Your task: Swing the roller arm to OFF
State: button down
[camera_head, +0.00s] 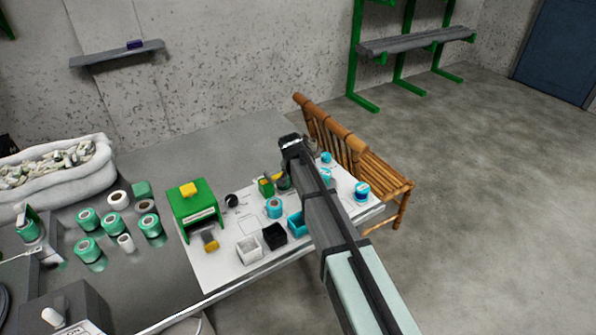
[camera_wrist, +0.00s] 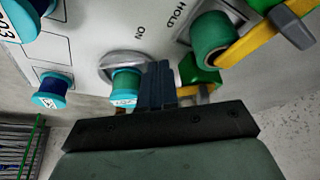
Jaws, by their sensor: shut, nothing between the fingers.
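A yellow arm (camera_wrist: 246,43) with a green roller (camera_wrist: 212,38) at its end shows at the upper right of the wrist view, and looks like the roller arm. The roller is beside a label that seems to read HOLD. A label reading ON is upside down to its left; I see no OFF label. My gripper (camera_wrist: 160,72) is shut and empty, below and left of the roller in the picture, apart from it. In the head view my gripper (camera_head: 292,145) is over the far part of the white board; its fingertips are hidden.
In the wrist view a teal spool (camera_wrist: 125,88) is close left of my fingers, by a grey round part. The white board (camera_head: 215,272) holds a green stand (camera_head: 195,207), small boxes and spools. A bamboo chair (camera_head: 380,180) stands right of the table.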

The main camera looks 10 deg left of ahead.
jog(key=shift+w+d+r, duration=0.1)
jog(key=shift+w+d, duration=0.05)
jog(key=shift+w, duration=0.8)
jog(key=shift+w+d+r, duration=0.1)
jog(key=shift+w, duration=0.85)
jog(key=shift+w+d+n, duration=0.2)
jog(key=shift+n, duration=0.4)
jog(key=shift+w+d+n+y, duration=0.35)
jog(key=shift+w+n+y, duration=0.2)
jog(key=shift+n, duration=0.45)
jog(key=n, duration=0.1)
jog(key=w+n+y, duration=0.1)
jog(key=n, duration=0.1)
jog(key=w+n, duration=0.1)
jog(key=shift+w+d+g+y, duration=0.15)
jog(key=shift+d+g+y, duration=0.15)
jog(key=shift+y, duration=0.05)
jog(key=shift+w+n+y, duration=0.3)
jog(key=shift+w+n, duration=0.25)
jog(key=shift+n, duration=0.65)
jog(key=shift+w+a, duration=0.1)
jog(key=shift+w, duration=0.5)
jog(key=shift+w+a, duration=0.1)
jog(key=shift+w, duration=0.05)
jog(key=v, duration=1.4)
jog(key=shift+w, duration=0.15)
